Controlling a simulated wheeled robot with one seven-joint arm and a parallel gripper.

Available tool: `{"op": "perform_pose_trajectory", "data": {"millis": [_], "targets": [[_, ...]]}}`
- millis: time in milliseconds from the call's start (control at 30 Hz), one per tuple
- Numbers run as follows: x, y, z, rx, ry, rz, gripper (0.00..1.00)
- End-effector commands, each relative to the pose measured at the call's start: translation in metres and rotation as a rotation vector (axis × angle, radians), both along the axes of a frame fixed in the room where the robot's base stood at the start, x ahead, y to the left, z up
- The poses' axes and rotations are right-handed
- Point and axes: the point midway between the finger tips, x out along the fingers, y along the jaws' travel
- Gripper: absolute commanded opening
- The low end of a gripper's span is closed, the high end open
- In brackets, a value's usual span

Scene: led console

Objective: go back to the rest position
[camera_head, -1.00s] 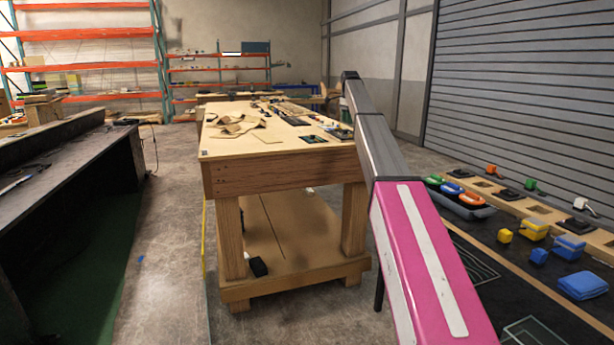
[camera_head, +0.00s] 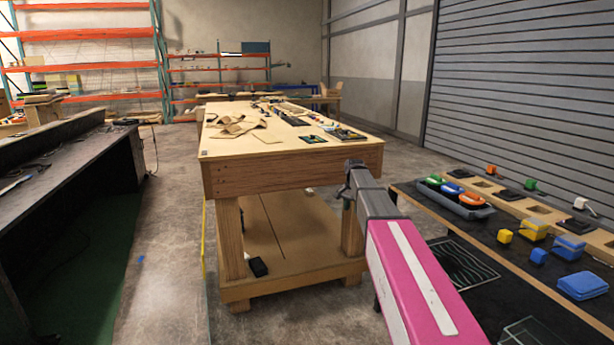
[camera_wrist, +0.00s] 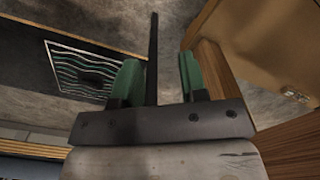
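My pink and grey arm reaches up from the lower right in the head view, with my gripper (camera_head: 350,185) at its far end. The gripper hangs in front of the near right corner of the wooden workbench (camera_head: 290,177), left of the dark table (camera_head: 408,190). In the wrist view the two green fingers of my gripper (camera_wrist: 160,78) stand apart. A thin dark upright bar (camera_wrist: 153,45) shows between them, apparently in the background, with gaps on both sides. I see nothing held.
The dark table bears a grey tray (camera_head: 455,204) of coloured pieces, a patterned dark panel (camera_head: 463,270), and yellow and blue blocks. A wooden strip (camera_head: 540,208) with sockets runs along its back. A long black bench (camera_head: 60,185) stands left.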

Motion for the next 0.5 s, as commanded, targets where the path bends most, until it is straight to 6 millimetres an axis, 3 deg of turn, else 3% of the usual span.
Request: {"op": "perform_pose_trajectory", "data": {"millis": [33, 200, 500], "targets": [[-0.04, 0.0, -0.024, 0.0, 0.004, 0.047, 0.39], [-0.126, 0.0, -0.086, 0.0, 0.004, 0.219, 0.39], [-0.277, -0.001, -0.158, -0.001, 0.002, 0.508, 0.39]]}}
